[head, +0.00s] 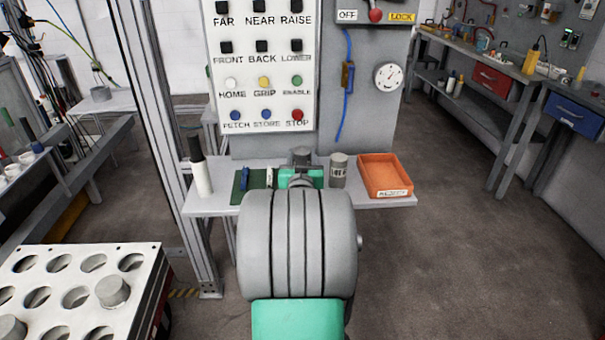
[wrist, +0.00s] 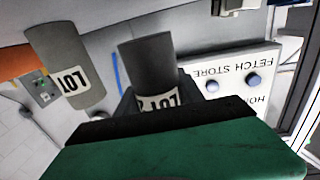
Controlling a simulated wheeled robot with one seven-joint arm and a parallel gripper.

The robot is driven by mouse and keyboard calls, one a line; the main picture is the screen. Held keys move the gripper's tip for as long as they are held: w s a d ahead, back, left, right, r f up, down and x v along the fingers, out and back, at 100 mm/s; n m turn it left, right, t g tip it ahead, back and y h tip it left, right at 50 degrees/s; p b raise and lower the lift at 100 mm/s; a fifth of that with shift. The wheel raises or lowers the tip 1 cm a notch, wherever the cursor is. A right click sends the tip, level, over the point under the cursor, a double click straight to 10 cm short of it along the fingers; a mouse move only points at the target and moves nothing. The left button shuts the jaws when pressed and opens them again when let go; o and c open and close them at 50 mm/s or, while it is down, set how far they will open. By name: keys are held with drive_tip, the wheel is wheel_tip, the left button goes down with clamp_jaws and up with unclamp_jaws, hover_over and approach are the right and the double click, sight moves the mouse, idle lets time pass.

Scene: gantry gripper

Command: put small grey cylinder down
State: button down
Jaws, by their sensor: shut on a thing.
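My gripper (wrist: 158,108) is shut on a small grey cylinder (wrist: 152,62) with a white "LOT" label, partly hidden by the jaws. In the head view the gripper (head: 300,172) is over the shelf (head: 222,204), largely hidden behind my own arm, and only a bit of grey shows at its tip. A second grey cylinder (head: 338,170) with a label stands upright on the shelf, just right of the gripper. It also shows in the wrist view (wrist: 68,65), apart from the held one. I cannot tell whether the held cylinder touches the shelf.
An orange tray (head: 384,172) lies at the shelf's right end. A green mat (head: 240,186) and a black-and-white bottle (head: 201,172) are on the left. The button panel (head: 262,62) rises behind. A white holed rack (head: 130,312) stands lower left, holding grey cylinders.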

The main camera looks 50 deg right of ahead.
drive_tip(key=shift+w+d+f+b, duration=0.15)
drive_tip(key=shift+f+b, duration=0.7)
drive_tip(key=shift+f, duration=0.8)
drive_tip(key=shift+f, duration=0.15)
drive_tip(key=c, duration=0.7)
unclamp_jaws()
